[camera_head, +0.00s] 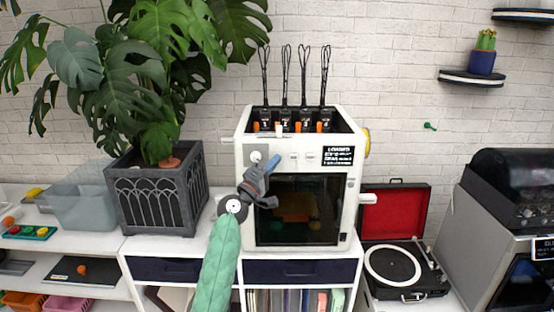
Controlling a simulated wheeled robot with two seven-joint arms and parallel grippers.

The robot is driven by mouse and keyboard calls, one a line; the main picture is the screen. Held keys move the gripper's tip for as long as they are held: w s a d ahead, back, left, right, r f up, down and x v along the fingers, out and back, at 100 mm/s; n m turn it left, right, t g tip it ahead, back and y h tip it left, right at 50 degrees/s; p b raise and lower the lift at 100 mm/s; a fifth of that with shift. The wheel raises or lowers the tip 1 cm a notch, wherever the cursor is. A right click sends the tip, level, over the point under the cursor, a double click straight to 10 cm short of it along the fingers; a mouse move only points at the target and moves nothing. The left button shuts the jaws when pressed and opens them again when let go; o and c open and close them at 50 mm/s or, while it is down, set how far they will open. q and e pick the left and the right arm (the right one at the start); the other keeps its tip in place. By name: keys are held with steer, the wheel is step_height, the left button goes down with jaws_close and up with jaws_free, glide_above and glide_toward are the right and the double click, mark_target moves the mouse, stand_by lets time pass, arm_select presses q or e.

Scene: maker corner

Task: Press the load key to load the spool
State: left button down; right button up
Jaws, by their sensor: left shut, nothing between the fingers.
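A white 3D printer (348,208) with a dark front window stands on the white cabinet. Which key is the load key is not readable. A yellow round edge (367,142), possibly a spool, shows at the printer's right side. My right gripper is not in view.
Several black feeder units (284,118) with tall cable loops stand on the printer's top. A potted plant (160,195) is close on the left. An open record player (400,265) sits to the right. A clear bin (83,208) is at the far left.

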arm_select(q)
steer(key=shift+s, duration=0.1)
stand_by(0.3)
steer(key=shift+s, duration=0.65)
steer(key=shift+s+p, duration=0.9)
steer(key=shift+s, duration=1.65)
